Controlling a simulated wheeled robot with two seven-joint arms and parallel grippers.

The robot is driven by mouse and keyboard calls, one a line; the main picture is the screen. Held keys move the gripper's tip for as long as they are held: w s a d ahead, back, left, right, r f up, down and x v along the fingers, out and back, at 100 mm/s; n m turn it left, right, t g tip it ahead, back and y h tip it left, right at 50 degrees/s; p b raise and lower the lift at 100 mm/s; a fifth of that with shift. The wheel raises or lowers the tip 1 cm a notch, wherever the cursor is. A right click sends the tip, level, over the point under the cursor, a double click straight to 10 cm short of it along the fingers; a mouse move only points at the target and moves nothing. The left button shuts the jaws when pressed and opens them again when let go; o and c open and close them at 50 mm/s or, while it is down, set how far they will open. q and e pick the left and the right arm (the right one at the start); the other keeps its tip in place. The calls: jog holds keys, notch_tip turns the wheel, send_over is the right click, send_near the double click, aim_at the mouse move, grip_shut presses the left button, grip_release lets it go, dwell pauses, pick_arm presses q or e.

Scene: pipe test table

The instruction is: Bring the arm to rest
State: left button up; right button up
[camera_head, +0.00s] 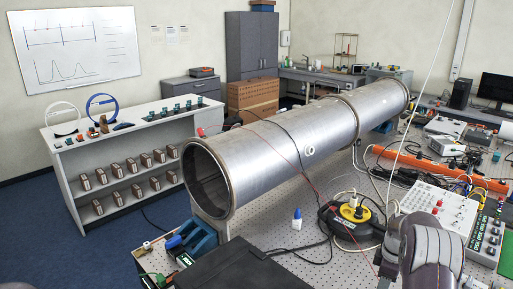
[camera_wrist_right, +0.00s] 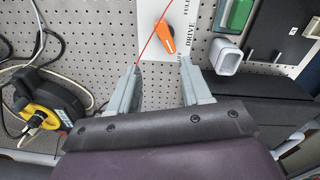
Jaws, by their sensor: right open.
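My right arm (camera_head: 432,245) rises at the lower right of the head view, over the front of the perforated table (camera_head: 275,220). My right gripper (camera_wrist_right: 159,65) shows in the right wrist view with its two grey fingers spread apart and nothing between them. An orange knob (camera_wrist_right: 165,36) on a white panel marked DRIVE and FULL (camera_wrist_right: 183,15) lies past the fingertips, apart from them. In the head view my arm may hide this panel. My left arm and gripper are not in view.
A large metal pipe (camera_head: 285,140) lies across the table. A black case (camera_head: 230,268) is at the front edge.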

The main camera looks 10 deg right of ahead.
jog(key=s+a+f+m+t+b, duration=0.1)
jog(key=s+a+m+b, duration=0.9)
jog(key=s+a, duration=1.3)
jog(key=a+f, duration=0.1)
jog(key=a, duration=0.1)
jog(key=shift+a+f, duration=0.15)
jog(key=shift+a, duration=0.15)
